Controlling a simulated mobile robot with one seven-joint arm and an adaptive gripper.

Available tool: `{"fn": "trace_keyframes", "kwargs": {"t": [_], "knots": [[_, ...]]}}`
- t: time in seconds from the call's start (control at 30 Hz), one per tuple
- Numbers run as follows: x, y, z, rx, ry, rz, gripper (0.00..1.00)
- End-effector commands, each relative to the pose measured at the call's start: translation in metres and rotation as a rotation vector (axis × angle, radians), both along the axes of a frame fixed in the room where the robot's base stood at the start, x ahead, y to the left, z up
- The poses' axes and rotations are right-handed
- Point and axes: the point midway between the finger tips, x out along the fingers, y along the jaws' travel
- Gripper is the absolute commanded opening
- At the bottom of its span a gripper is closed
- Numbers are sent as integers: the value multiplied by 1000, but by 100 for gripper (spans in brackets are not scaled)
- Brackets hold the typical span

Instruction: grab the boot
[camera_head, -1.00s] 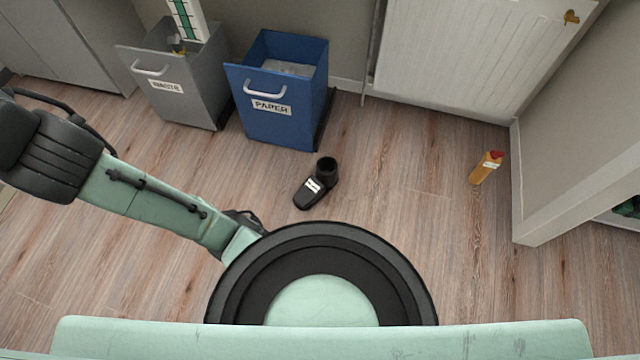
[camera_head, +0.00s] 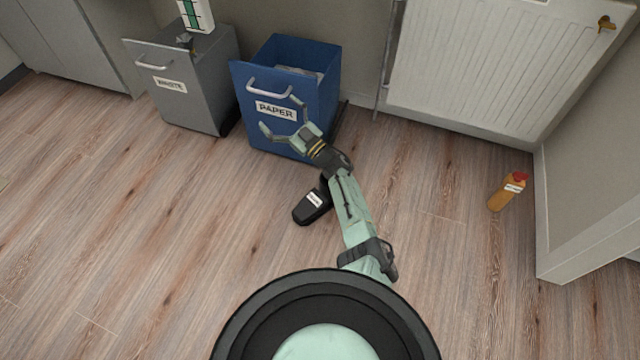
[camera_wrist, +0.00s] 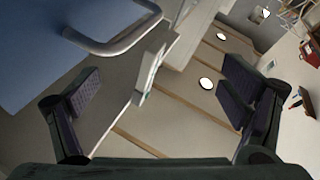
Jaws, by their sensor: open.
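The boot is not seen in the wrist view.
The blue paper bin (camera_head: 243,92) has a bar handle that shows close by in the wrist view (camera_wrist: 112,46). A grey waste bin (camera_head: 195,92) stands to its left. A radiator (camera_head: 480,75) hangs behind. An orange bottle (camera_head: 505,196) is on the floor at right. The left floor is clear.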

Motion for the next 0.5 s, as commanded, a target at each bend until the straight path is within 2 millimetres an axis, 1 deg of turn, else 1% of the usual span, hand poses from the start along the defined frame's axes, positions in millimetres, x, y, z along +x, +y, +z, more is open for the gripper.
{"fn": "trace_keyframes", "kwargs": {"t": [0.03,0.07,0.1,0.13,0.17,0.2,0.3,0.33,0.4,0.5], "knots": [[-4,-39,-47,-23,55,-25,92],[-9,-60,-70,-35,87,-33,92],[-18,-88,-100,-48,132,-45,92],[-27,-109,-123,-56,167,-54,92],[-36,-129,-144,-64,202,-62,92],[-50,-154,-170,-69,248,-71,92],[-85,-202,-218,-74,343,-88,92],[-95,-213,-228,-75,366,-92,92],[-112,-231,-246,-71,408,-99,92],[-124,-242,-258,-71,438,-102,92]]}}
